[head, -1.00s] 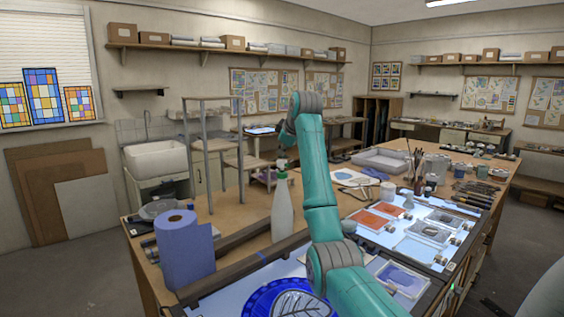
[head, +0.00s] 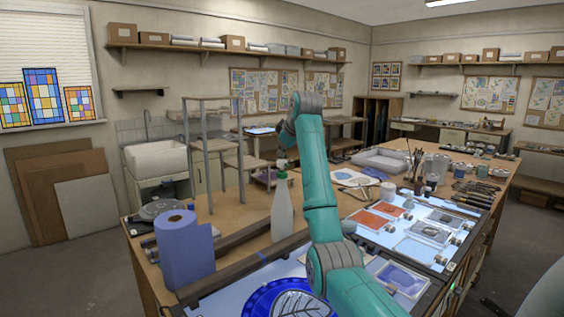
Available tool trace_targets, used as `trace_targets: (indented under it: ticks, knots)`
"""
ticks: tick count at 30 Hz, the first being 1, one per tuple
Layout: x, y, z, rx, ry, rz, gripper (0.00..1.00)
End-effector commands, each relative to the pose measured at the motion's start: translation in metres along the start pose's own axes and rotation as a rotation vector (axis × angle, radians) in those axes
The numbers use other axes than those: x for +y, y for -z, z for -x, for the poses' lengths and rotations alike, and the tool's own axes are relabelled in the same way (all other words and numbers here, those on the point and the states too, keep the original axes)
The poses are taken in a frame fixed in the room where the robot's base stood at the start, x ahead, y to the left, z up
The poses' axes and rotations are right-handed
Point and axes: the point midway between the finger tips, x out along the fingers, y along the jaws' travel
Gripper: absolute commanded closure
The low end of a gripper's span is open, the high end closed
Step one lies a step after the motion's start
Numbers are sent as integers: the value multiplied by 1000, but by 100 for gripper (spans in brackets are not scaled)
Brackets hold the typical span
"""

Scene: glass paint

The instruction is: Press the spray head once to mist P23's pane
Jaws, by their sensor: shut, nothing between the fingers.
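The spray bottle (head: 282,212) stands upright on the bench, left of my teal arm. It has a pale, translucent body, a green collar and a small head (head: 281,163) on top. A pane with a leaf outline (head: 302,304) lies on a round blue stand (head: 258,301) at the bottom edge, partly cut off and partly behind my arm. No P23 label is readable. My arm rises past the right side of the bottle and bends at the top.
A blue paper roll (head: 183,254) stands left of the bottle. A grey stepped rack (head: 211,145) is behind it. Lit panels with paint trays (head: 376,218) lie right of my arm. A jar of brushes (head: 419,186) and several tools stand farther right.

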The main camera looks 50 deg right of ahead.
Motion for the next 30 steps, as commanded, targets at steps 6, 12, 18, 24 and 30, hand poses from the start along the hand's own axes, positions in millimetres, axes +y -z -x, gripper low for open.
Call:
trace_targets:
  ticks: [6, 12, 18, 24, 30]
  knots:
    - [-3, -3, -4, 0, 0, 0, 100]
    - [-3, -3, -4, 0, 0, 0, 100]
    - [-4, -4, -5, 0, 0, 0, 100]
    - [-5, -5, -6, 0, 0, 0, 100]
    - [-6, -6, -8, 0, 1, 0, 100]
